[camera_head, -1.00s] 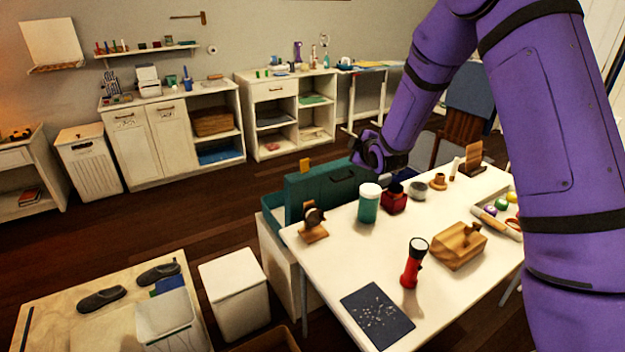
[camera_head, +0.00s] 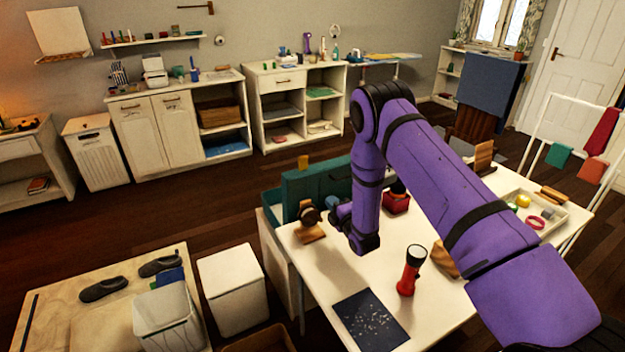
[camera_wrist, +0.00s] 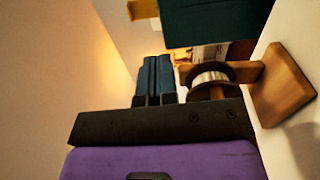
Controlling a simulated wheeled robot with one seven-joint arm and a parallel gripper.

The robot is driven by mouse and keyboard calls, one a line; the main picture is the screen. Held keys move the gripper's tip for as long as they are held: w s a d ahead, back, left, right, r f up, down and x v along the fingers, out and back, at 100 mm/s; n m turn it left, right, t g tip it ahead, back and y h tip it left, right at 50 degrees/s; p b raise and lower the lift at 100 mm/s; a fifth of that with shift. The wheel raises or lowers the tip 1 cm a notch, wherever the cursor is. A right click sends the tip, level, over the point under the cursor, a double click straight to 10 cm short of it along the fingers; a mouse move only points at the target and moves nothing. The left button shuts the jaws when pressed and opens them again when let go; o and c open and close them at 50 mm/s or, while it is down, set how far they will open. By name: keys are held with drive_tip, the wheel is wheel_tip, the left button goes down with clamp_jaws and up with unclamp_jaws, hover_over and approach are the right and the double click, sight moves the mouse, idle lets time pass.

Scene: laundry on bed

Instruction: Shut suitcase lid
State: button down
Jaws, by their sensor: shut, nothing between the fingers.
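The teal suitcase stands just beyond the table's far left side. Its lid (camera_head: 298,192) is raised, a broad upright teal panel, and its lower part (camera_head: 272,203) shows at the left. In the wrist view the lid (camera_wrist: 215,20) is a dark teal panel at the top. My gripper (camera_wrist: 155,62) has its two blue fingers together, with nothing between them. They point towards the gap left of the watch stand, apart from the lid. In the head view my forearm and wrist hide part of the lid, and the fingers show only as a small blue patch (camera_head: 333,202).
A wooden watch stand (camera_head: 310,235) with a watch sits close beside my fingers at the table's corner. A red torch (camera_head: 410,270), a red jar (camera_head: 396,203) and a dark speckled mat (camera_head: 370,318) are on the white table (camera_head: 325,265). A white bin (camera_head: 232,290) stands left.

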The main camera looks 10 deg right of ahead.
sight(310, 175)
drive_tip(key=x, duration=1.3)
drive_tip(key=shift+w+r, duration=0.1)
drive_tip(key=shift+w, duration=0.15)
drive_tip(key=shift+w+a+r, duration=0.1)
